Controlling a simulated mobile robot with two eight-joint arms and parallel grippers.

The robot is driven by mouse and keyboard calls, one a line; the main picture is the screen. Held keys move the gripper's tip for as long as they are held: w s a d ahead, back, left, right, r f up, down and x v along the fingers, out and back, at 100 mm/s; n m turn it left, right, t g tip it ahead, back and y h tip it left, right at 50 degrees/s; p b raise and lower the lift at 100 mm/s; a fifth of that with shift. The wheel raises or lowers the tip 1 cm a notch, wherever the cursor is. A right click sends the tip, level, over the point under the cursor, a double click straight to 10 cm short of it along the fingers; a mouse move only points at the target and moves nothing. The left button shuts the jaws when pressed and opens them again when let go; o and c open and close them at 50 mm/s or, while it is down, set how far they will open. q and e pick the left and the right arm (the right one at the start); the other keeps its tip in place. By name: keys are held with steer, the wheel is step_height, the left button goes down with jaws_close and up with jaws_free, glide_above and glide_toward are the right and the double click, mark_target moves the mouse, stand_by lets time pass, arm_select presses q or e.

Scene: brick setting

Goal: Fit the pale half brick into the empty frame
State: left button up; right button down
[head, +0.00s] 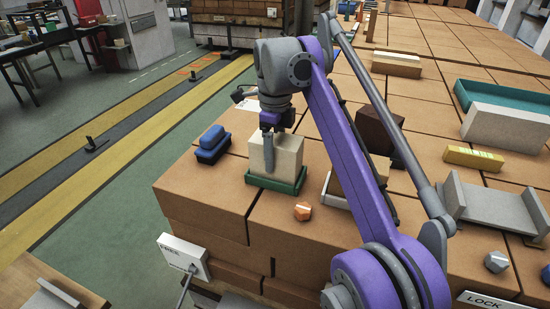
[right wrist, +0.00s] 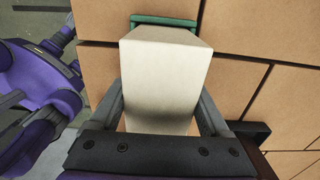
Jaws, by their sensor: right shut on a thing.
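The pale half brick (head: 285,152) stands upright at the green frame (head: 257,182), near the left edge of the brick-block surface. My right gripper (head: 272,150) is shut on the brick from above, with one grey finger down its near face. In the right wrist view the brick (right wrist: 165,75) fills the space between the two fingers (right wrist: 160,108). The frame's green rim (right wrist: 165,20) shows past the brick's far end. The brick's lower end is behind the frame's near rim, and I cannot tell if it touches the bottom. My left gripper is not in view.
A blue block-like thing (head: 212,143) lies left of the frame and an orange nut (head: 302,211) in front. A dark brown brick (head: 374,131) is behind my arm. A grey channel (head: 495,206), a yellow bar (head: 473,157) and a teal tray (head: 500,94) are at right.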

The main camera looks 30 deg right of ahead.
steer(key=shift+s+f, duration=0.15)
steer(key=shift+f, duration=0.1)
steer(key=shift+f, duration=0.1)
jaws_free()
step_height(320, 180, up, 12)
steer(key=p, duration=0.5)
steer(key=shift+p, duration=0.35)
